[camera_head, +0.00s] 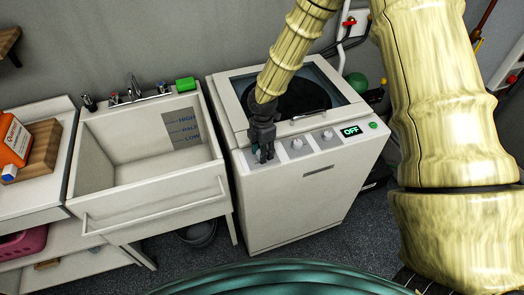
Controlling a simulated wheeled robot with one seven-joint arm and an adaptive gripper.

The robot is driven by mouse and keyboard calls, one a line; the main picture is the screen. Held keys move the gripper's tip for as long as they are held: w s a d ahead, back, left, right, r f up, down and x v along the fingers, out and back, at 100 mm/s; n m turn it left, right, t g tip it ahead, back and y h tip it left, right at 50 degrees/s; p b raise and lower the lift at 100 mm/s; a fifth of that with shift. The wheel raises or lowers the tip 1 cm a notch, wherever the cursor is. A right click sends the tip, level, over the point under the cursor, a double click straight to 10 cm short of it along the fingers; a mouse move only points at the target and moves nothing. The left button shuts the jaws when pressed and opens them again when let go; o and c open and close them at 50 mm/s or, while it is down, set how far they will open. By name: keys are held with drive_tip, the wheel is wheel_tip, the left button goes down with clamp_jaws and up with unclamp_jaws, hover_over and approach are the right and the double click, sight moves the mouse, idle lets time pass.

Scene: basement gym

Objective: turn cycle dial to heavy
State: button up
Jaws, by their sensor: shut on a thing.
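A white top-loading washer (290,205) stands right of the sink. Its front panel holds a row of dials and a display (351,131) reading "OFF", with a green button (374,125) beside it. My gripper (263,157) points down at the left end of the panel and is shut on the leftmost dial, which it mostly hides. Two other dials show uncovered, a middle dial (297,144) and a right dial (327,135). The dial labels are too small to read, so I cannot tell which one is the cycle dial or its setting.
A white utility sink (150,205) with a faucet and a green sponge (186,84) stands left of the washer. A dark bucket (197,234) sits under the sink. Pipes run behind the washer.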

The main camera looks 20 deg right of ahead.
drive_tip(key=m+b, duration=0.1)
drive_tip(key=m, duration=0.2)
drive_tip(key=m+b, duration=0.1)
drive_tip(key=m, duration=0.3)
drive_tip(key=m+b, duration=0.1)
drive_tip(key=m, duration=0.5)
drive_tip(key=shift+s+a+b, duration=0.1)
drive_tip(key=shift+s+b, duration=0.05)
drive_tip(key=shift+b, duration=0.2)
drive_tip(key=m, duration=0.6)
drive_tip(key=shift+a+r+m+b, duration=0.1)
drive_tip(key=shift+m+b, duration=0.2)
drive_tip(key=shift+b, duration=0.1)
drive_tip(key=m, duration=0.6)
drive_tip(key=shift+a+m, duration=0.1)
drive_tip(key=shift+m, duration=0.2)
drive_tip(key=o, duration=1)
